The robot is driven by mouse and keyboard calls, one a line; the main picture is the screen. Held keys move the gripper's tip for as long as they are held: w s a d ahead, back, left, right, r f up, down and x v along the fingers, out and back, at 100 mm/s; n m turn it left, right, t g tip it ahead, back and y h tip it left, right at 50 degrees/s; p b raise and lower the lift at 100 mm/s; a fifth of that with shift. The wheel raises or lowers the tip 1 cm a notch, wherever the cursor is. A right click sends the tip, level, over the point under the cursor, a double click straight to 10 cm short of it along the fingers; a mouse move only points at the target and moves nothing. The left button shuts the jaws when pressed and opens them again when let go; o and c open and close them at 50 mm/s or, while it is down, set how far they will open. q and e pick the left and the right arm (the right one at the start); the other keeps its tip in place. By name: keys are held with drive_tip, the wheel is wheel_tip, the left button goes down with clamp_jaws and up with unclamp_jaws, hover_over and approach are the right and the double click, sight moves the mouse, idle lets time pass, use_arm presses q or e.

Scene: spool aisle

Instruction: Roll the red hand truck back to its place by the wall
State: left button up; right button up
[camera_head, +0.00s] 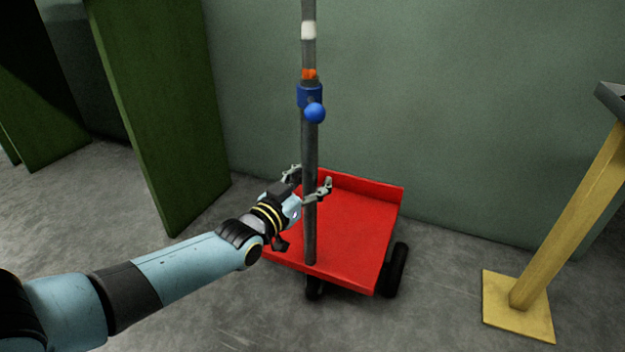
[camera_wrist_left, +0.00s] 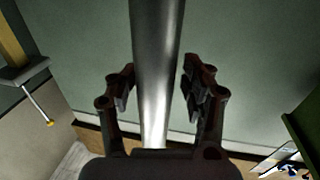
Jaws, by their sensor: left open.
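The red hand truck (camera_head: 345,222) stands on the floor close to the green wall, with dark wheels at its near side. A grey upright pole (camera_head: 310,165) rises from its near edge, with a blue collar and knob (camera_head: 314,111), an orange band and a white band higher up. My left gripper (camera_head: 308,183) is open around the pole below the blue knob. In the left wrist view the pole (camera_wrist_left: 155,75) stands between the two open fingers (camera_wrist_left: 158,88), with gaps showing on both sides. My right gripper is not in view.
A green upright panel (camera_head: 165,110) stands left of the hand truck. A yellow post on a square base (camera_head: 518,308) stands to the right, with a dark top. The green wall (camera_head: 450,110) is behind. Bare concrete floor (camera_head: 420,310) lies between truck and post.

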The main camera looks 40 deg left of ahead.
use_arm(q)
drive_tip(key=s, duration=1.2)
drive_tip(key=shift+d, duration=0.25)
